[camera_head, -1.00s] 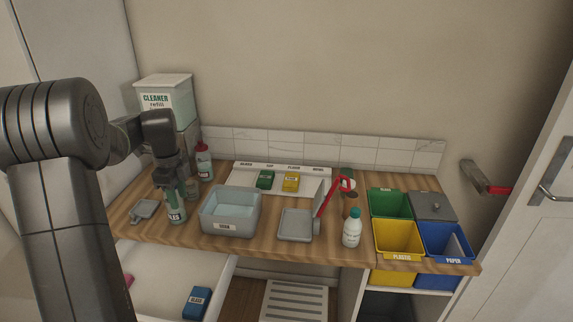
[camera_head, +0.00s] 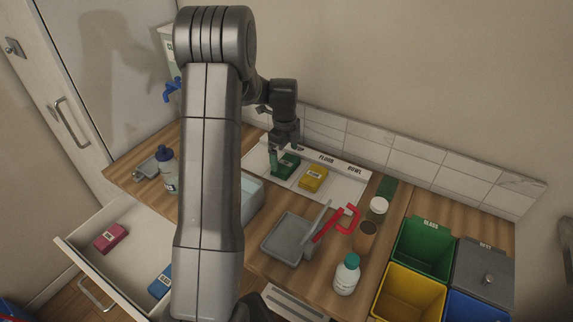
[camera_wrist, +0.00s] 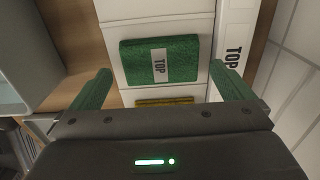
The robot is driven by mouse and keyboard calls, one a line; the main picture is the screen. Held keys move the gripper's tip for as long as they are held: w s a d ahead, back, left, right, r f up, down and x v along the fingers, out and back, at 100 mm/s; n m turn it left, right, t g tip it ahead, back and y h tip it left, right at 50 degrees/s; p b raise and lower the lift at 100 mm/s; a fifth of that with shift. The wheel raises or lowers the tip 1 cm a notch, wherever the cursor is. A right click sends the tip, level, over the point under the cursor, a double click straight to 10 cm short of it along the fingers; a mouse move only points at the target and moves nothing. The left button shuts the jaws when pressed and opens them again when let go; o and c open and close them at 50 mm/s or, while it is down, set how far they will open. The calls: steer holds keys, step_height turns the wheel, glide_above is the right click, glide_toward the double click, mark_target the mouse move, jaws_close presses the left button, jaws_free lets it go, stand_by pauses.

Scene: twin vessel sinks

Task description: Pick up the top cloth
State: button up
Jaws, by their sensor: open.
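The top cloth (camera_wrist: 159,61) is a folded green cloth with a white band reading TOP in the wrist view. It lies on the white labelled board, in a section marked TOP. In the head view the green cloth (camera_head: 287,166) is partly behind my gripper. My gripper (camera_wrist: 162,88) is open and empty, its two green fingers spread wider than the cloth, which shows ahead between them. In the head view my gripper (camera_head: 277,155) is over the left part of the board, close to the cloth. I cannot tell the exact height gap.
A yellow cloth (camera_head: 313,178) lies to the right of the green one on the board (camera_head: 345,190). The open drawer (camera_head: 120,265) holds red and blue cloths. Colored bins (camera_head: 423,245) are at right.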

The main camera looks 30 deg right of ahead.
mark_target(284, 163)
steer(key=shift+f, duration=1.6)
steer(key=shift+c, duration=0.4)
steer(key=c, duration=0.6)
steer(key=shift+r, duration=0.1)
